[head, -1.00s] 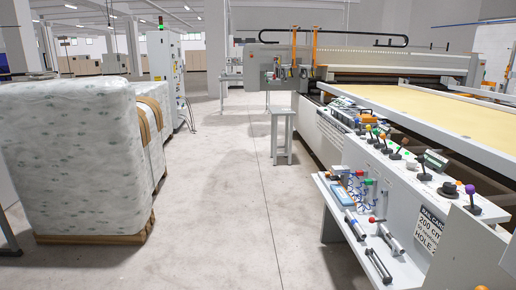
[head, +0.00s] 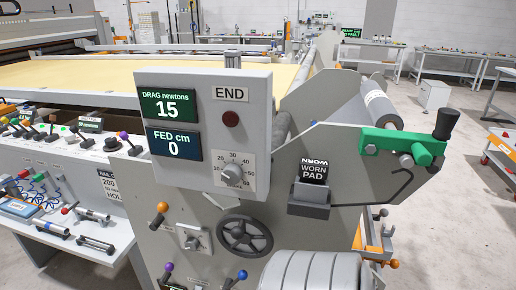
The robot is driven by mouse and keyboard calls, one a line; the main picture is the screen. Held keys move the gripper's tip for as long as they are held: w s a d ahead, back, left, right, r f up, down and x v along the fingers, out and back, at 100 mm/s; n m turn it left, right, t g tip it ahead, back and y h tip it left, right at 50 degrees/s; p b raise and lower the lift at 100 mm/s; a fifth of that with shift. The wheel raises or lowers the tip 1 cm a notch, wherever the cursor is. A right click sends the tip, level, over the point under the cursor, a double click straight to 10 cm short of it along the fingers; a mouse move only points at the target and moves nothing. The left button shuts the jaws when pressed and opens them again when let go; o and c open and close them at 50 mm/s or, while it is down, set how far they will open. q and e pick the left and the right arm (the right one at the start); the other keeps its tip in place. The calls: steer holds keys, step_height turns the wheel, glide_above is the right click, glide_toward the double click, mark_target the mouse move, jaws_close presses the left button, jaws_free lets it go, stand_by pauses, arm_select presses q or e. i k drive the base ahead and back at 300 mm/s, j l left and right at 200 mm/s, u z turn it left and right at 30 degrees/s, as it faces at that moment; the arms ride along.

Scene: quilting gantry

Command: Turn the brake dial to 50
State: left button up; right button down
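A round grey dial (head: 233,174) sits at the lower right of a light grey control box. A printed number scale rings it, with 20, 30 and 40 readable near the top. The dial's pointer is too small to read. Left of it, a green display (head: 167,105) reads DRAG newtons 15. Below that, a blue display (head: 173,145) reads FED cm 0. A dark red button (head: 231,118) under an END label is above the dial. Neither of my grippers is in view.
Below the box are a black handwheel (head: 244,235), an orange-knobbed lever (head: 159,213) and a grey roll (head: 312,272). A WORN PAD holder (head: 310,193) and a green clamp (head: 402,145) project at right. Open floor lies beyond, with tables behind.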

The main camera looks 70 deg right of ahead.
mark_target(231, 174)
steer(key=z, duration=2.5)
